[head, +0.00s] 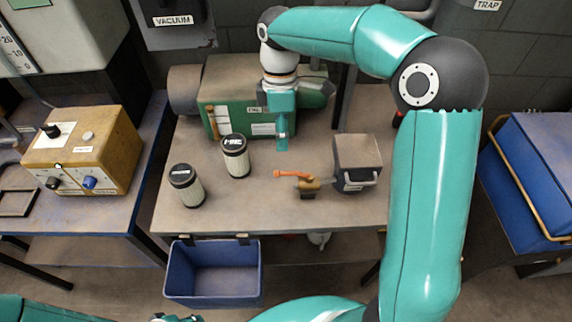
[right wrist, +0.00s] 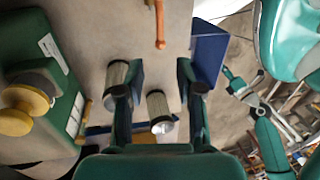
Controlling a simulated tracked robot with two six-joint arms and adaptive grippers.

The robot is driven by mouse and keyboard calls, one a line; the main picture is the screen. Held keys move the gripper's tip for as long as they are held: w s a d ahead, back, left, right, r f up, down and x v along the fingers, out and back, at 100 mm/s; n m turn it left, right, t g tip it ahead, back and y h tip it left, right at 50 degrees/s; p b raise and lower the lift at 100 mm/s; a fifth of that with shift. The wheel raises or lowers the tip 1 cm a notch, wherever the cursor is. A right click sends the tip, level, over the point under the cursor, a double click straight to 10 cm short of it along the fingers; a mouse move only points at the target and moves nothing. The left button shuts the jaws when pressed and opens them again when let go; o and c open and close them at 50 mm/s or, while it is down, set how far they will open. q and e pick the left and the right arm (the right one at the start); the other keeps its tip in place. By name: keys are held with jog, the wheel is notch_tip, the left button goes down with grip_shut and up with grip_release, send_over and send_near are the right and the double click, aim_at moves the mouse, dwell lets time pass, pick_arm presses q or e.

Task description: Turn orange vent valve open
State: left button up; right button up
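The orange valve handle (head: 290,174) lies about level, pointing left from a brass valve body (head: 308,188) beside a grey box on the table. The handle also shows at the top of the right wrist view (right wrist: 160,25). My right gripper (head: 282,146) hangs above the table, behind and above the handle and apart from it. In the right wrist view its fingers (right wrist: 160,75) are spread with nothing held between them. My left gripper (head: 176,318) barely shows at the bottom edge of the head view; its finger state is unclear.
Two dark-capped filter canisters (head: 235,157) (head: 187,187) stand left of the handle. A green machine (head: 222,92) stands behind, and the grey box (head: 357,152) is on the right. A blue bin (head: 213,275) hangs at the table's front. The tabletop in front of the handle is clear.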

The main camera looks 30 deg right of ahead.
aim_at(283, 172)
jog(key=f, duration=0.3)
jog(key=s+f, duration=0.1)
jog(key=f, duration=0.2)
jog(key=s+a+f, duration=0.1)
jog(key=f, duration=0.3)
grip_shut()
